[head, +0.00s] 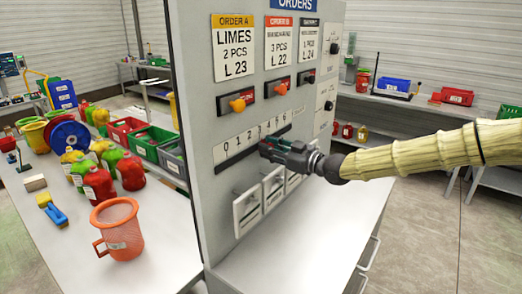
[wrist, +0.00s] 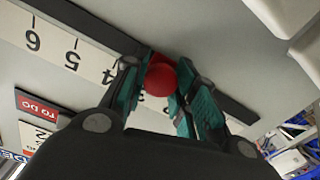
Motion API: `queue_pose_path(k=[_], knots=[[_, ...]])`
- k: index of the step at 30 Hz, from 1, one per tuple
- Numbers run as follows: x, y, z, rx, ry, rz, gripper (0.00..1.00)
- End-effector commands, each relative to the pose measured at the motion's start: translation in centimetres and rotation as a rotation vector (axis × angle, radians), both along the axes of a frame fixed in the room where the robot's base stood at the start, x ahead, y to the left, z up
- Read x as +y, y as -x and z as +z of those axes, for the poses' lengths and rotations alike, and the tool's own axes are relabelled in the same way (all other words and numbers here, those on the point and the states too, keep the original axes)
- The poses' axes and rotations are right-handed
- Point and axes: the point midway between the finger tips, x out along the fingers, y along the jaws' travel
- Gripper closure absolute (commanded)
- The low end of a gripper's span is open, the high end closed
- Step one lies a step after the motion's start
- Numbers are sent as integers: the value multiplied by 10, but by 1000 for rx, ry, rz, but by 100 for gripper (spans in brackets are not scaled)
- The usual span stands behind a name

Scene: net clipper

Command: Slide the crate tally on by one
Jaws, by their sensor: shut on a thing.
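The crate tally is a white strip (head: 238,145) numbered 0 to 6 on the grey order board, with a dark slide rail (head: 229,168) along its lower edge. In the wrist view the strip (wrist: 50,44) appears upside down, with 6, 5 and 4 clear and a digit partly hidden behind my fingers. A round red knob (wrist: 160,77) sits on the rail, close to that partly hidden digit. My gripper (head: 268,147) is at the rail below the middle numbers. In the wrist view its teal-padded fingers (wrist: 161,92) are shut on the knob. The head view hides the knob.
A grey bench top (head: 292,250) lies beneath the board.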

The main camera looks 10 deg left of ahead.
Motion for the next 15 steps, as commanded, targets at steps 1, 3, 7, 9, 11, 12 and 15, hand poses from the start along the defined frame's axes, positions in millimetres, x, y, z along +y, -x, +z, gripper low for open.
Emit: queue_pose_path(k=[1, 3, 7, 9, 11, 12, 15], knots=[[0, 0, 0, 0, 0, 0, 100], [0, 0, 0, 0, 0, 0, 100], [0, 0, 0, 0, 0, 0, 56], [1, 0, 0, 0, 0, 1, 49], [1, 0, 0, 0, 0, 1, 49], [1, 0, 0, 0, 0, 1, 49], [2, 0, 0, 0, 0, 2, 49]])
